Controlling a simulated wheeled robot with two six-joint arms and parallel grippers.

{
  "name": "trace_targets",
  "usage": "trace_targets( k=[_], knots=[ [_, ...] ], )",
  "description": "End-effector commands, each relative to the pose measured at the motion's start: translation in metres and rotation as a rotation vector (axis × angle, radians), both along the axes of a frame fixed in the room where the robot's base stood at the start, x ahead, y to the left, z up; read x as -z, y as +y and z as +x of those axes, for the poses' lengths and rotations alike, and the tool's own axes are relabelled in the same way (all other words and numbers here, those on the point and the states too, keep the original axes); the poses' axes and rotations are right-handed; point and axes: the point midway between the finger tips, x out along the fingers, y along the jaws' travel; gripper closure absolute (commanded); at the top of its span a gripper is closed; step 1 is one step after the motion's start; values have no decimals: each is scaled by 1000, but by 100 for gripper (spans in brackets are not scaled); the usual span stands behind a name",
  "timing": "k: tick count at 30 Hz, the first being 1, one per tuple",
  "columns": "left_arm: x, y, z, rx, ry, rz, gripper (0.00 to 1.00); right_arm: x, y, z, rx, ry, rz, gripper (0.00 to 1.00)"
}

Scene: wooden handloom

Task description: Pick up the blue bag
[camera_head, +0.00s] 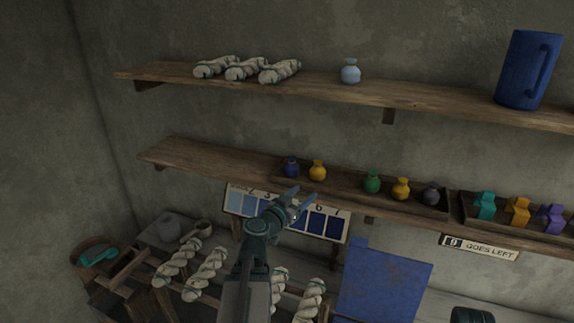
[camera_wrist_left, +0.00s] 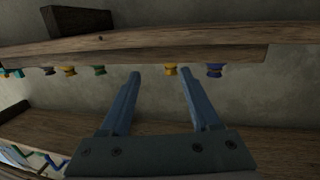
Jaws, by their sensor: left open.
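The blue bag (camera_head: 291,167) is a small round dark-blue pouch at the left end of a wooden tray on the lower shelf. A yellow bag (camera_head: 317,170) stands just right of it. My left gripper (camera_head: 303,196) is open and empty, in front of the shelf and apart from the bag. In the left wrist view, which appears upside down, the blue bag (camera_wrist_left: 215,70) lies right of the open fingers (camera_wrist_left: 160,75). The yellow bag (camera_wrist_left: 171,70) shows between the fingertips, farther back.
Green (camera_head: 372,183), second yellow (camera_head: 401,189) and dark grey (camera_head: 431,194) bags share the tray. The upper shelf (camera_head: 400,93) overhangs, bearing yarn skeins, a pale jar and a blue jug (camera_head: 527,72). A numbered blue swatch card (camera_head: 247,207) hangs below the lower shelf.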

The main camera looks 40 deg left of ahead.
Motion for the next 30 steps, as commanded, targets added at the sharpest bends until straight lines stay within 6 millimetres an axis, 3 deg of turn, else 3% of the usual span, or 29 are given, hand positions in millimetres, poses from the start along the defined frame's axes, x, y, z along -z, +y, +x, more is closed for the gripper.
trace_targets(
  k=[1, 3, 6, 14, 20, 30],
  knots=[
    [-9, 22, -10, -55, -23, 8, 37, -4, 0, 0, 0, 0, 0, 0],
    [-17, 44, -21, -115, -48, 18, 37, -6, 0, 0, 1, 0, 0, 0],
    [-23, 64, -31, -171, -68, 29, 37, -7, 0, 0, 1, 0, 0, 0],
    [-24, 72, -33, -193, -76, 33, 37, -7, 0, 0, 1, 0, 0, 0],
    [-24, 78, -13, -189, -76, 32, 37, -7, 0, 0, 1, 0, 0, 0],
    [-24, 96, 42, -189, -76, 32, 37, -7, 0, 0, 1, 0, 0, 0]
  ],
)
